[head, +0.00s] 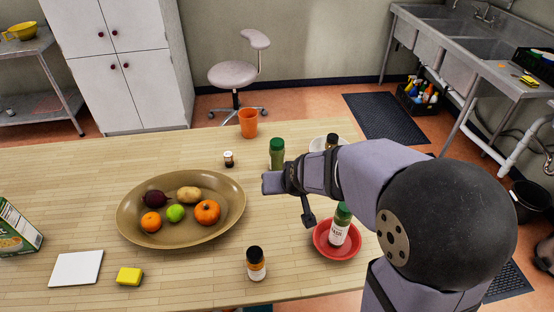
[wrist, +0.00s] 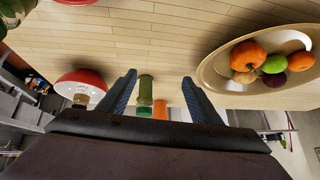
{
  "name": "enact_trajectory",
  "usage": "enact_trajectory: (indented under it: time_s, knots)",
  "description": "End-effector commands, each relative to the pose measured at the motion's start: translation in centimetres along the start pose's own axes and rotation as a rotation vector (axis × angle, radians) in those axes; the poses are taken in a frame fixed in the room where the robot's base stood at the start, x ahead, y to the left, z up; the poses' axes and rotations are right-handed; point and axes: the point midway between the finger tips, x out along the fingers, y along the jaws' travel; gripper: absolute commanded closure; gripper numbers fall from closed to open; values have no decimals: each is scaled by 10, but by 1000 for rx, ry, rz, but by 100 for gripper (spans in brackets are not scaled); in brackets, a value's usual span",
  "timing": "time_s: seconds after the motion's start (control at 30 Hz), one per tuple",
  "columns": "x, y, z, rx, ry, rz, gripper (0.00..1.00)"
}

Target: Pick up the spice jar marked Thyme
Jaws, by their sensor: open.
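Several spice jars stand on the table; I cannot read which is marked Thyme. A green-capped jar (head: 277,155) stands behind my gripper (head: 289,198). Another green-capped jar (head: 339,229) with a white label stands tilted in a red bowl (head: 325,250). An orange-and-white jar with a dark cap (head: 256,265) stands near the front edge. A dark-capped jar (head: 332,141) is at a pale bowl behind my arm. In the wrist view my gripper (wrist: 158,76) is open and empty, with a green jar (wrist: 145,92) beyond, between its fingers.
A brown oval dish (head: 128,228) of fruit and vegetables stands left of my gripper. An orange cup (head: 248,123) stands at the back edge. A yellow sponge (head: 130,277), a white board (head: 76,268) and a box (head: 17,229) lie front left.

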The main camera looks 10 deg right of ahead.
Motion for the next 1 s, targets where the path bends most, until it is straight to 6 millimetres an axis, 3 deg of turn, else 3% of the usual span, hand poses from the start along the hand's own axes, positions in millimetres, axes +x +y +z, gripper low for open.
enact_trajectory:
  time_s: [0.03, 0.2, 0.4, 0.5, 0.7, 0.8, 1.0]
  knots:
    - [20, -4, -14, 2, 71, 0, 42]
    - [58, -10, -72, 19, 338, 35, 42]
    - [79, -6, -120, 34, 627, 123, 42]
    - [83, -2, -134, 35, 755, 180, 42]
    - [80, 6, -146, 31, 962, 295, 42]
    - [98, 10, -133, 31, 951, 291, 42]
    - [112, 11, -123, 33, 955, 288, 42]
